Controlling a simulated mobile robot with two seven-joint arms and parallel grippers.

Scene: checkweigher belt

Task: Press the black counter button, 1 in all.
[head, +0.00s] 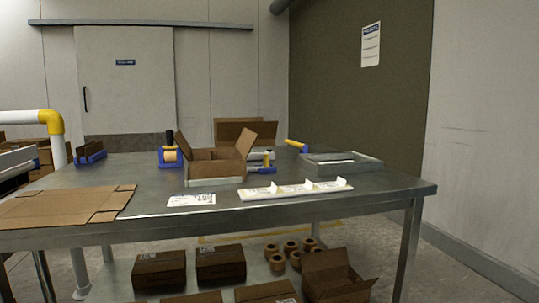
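I cannot make out a black counter button in the head view. A small dark upright shape (169,138) shows at the blue tape dispenser (163,163) on the metal table (400,188), but I cannot tell that it is a button. Neither of my grippers is in view.
An open cardboard box (217,168) stands mid-table. Flat cardboard (65,207) lies at the left, a label strip (296,190) near the front edge, and a grey tray (345,169) at the right. Boxes (220,264) and tape rolls (277,262) fill the lower shelf.

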